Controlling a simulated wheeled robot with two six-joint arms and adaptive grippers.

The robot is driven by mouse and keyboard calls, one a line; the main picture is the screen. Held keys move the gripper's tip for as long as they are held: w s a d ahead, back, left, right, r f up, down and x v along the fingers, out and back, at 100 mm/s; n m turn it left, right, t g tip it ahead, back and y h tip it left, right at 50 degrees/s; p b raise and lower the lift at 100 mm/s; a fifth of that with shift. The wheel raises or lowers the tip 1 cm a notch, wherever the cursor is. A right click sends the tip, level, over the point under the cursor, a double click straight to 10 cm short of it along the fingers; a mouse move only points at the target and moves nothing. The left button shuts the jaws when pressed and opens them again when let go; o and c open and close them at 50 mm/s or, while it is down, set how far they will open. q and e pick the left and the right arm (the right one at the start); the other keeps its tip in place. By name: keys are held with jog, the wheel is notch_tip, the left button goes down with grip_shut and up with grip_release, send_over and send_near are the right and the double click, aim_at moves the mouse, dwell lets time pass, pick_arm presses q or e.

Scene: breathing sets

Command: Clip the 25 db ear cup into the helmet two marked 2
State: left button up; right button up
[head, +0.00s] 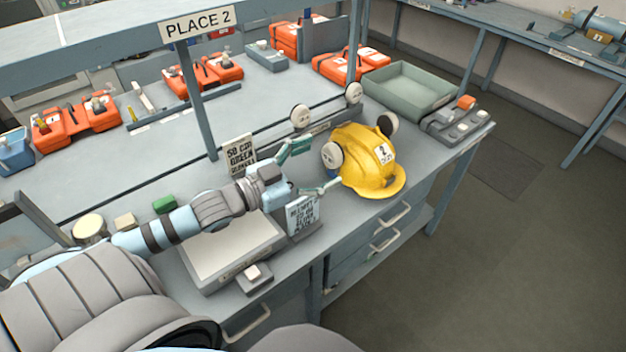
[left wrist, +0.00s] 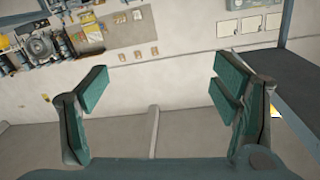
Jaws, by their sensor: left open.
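The yellow helmet (head: 366,163) stands on the bench in the head view, with a label marked 2 on its shell. A pale round ear cup (head: 332,155) sits at its left side, and a dark round cup (head: 388,123) shows at its far side. Two more pale round cups, one (head: 300,116) and another (head: 353,92), stand behind the helmet; I cannot read their ratings. My left gripper (head: 318,167) is open and empty, just left of the helmet. Its open fingers (left wrist: 158,100) show with nothing between them in the left wrist view. My right gripper is not in view.
A sign (head: 240,155) and a second sign (head: 302,214) stand near my left arm. A grey flat-topped unit (head: 232,250) lies below the arm. A green tray (head: 408,90) is behind the helmet. Orange cases (head: 350,65) line the back. A shelf post (head: 200,100) rises left.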

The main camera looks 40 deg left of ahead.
pick_arm(q)
jog(key=shift+h, duration=0.3)
jog(key=s+d, duration=0.2)
jog(key=d, duration=0.1)
jog(key=shift+s+d+f, duration=0.15)
jog(key=shift+s, duration=0.15)
jog(key=shift+w, duration=0.15)
